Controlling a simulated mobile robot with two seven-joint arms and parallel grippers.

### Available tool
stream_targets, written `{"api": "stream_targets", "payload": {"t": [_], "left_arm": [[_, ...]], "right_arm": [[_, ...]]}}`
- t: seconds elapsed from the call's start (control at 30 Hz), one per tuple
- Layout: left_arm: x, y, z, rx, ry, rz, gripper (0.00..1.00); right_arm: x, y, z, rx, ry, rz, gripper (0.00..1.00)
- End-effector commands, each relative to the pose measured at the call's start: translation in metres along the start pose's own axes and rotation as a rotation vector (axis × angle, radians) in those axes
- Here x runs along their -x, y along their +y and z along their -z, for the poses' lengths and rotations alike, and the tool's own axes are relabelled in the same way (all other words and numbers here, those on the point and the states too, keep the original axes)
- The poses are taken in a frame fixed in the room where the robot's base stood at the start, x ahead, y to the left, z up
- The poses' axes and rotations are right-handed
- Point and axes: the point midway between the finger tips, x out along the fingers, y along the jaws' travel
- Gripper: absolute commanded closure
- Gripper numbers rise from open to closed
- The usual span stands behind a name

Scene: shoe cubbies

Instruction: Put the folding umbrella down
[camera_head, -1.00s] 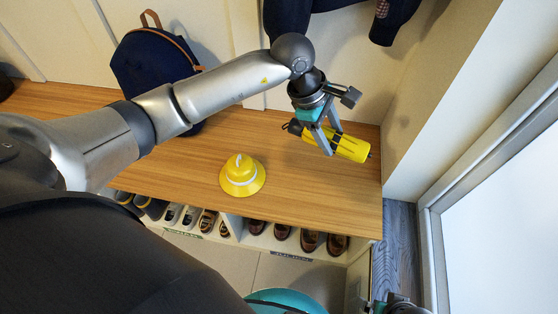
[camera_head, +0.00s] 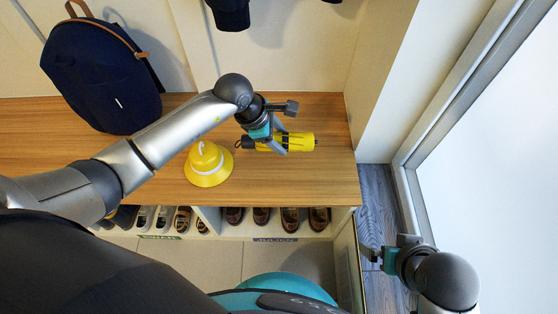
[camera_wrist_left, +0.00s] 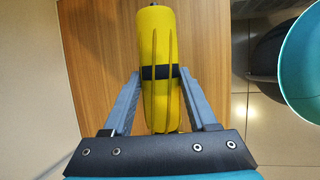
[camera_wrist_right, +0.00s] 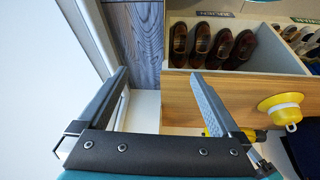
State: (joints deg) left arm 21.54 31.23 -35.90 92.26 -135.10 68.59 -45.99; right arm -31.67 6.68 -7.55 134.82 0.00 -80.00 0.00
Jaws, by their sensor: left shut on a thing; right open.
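The yellow folding umbrella (camera_head: 300,141) with a dark strap lies lengthwise across the right end of the wooden bench top (camera_head: 330,178) in the head view. My left gripper (camera_head: 283,143) is shut on it, one finger on each side. In the left wrist view the umbrella (camera_wrist_left: 158,100) runs between the two fingers over the bench wood. Whether it touches the bench or hangs just above it, I cannot tell. My right gripper (camera_wrist_right: 160,75) is open and empty, low to the right of the bench. A bit of yellow behind its finger is mostly hidden.
A yellow hat (camera_head: 208,165) with a white band sits left of the umbrella. A dark blue backpack (camera_head: 103,78) stands at the back left. Several shoes (camera_head: 290,217) fill the cubbies below. A wall and door frame (camera_head: 410,160) bound the right side. The bench's right front is clear.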

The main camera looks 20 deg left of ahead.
Motion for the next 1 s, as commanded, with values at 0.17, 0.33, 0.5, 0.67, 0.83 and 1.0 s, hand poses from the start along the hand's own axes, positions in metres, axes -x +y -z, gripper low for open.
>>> {"api": "stream_targets", "payload": {"t": [0.17,0.33,0.5,0.67,0.83,1.0], "left_arm": [[-0.037,-0.009,0.014,0.002,-0.001,0.002,1.0],[-0.045,-0.01,0.018,0.0,-0.001,-0.001,1.0],[-0.05,-0.011,0.02,0.0,-0.001,0.0,1.0],[-0.054,-0.012,0.022,0.0,-0.001,0.0,1.0],[-0.066,-0.015,0.027,0.001,-0.001,0.0,1.0],[-0.078,-0.017,0.031,-0.001,-0.002,0.0,1.0]], "right_arm": [[0.005,-0.011,0.017,0.012,0.135,0.027,0.0],[0.0,-0.023,0.032,0.018,0.246,0.057,0.0],[-0.002,-0.028,0.039,0.02,0.298,0.071,0.0],[-0.004,-0.032,0.043,0.021,0.332,0.081,0.0],[-0.01,-0.044,0.052,0.02,0.434,0.113,0.0],[-0.011,-0.057,0.062,0.014,0.551,0.148,0.0]]}}
